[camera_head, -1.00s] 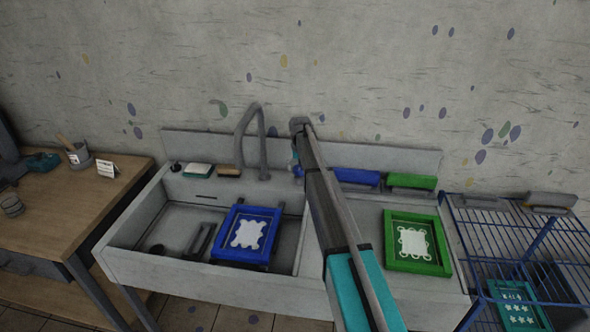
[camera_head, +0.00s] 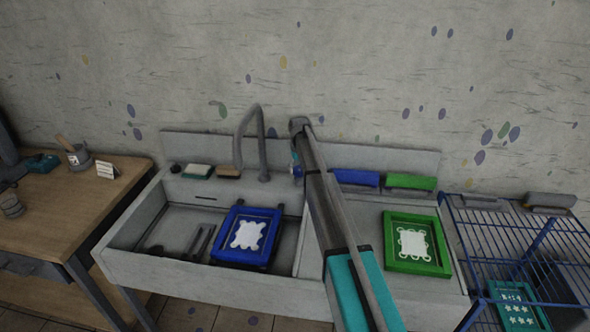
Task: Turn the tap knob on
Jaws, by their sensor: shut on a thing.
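The grey tap (camera_head: 262,150) arches up from the back ledge of the sink, its spout bending left over the basin. A small blue tap knob (camera_head: 297,171) shows just right of the tap's base, partly hidden by my arm. My arm reaches up from the bottom of the view to the back ledge. My gripper (camera_head: 297,158) is at the knob, mostly hidden behind my wrist, and appears shut on it. The fingertips are too small and covered to make out. I see no water under the spout.
A blue screen frame (camera_head: 231,247) rests in the sink basin (camera_head: 150,216). A green frame (camera_head: 437,266) lies on the right-hand drainboard. Sponges and blue and green squeegees line the back ledge. A blue wire rack (camera_head: 487,236) stands right, a wooden table (camera_head: 62,205) left.

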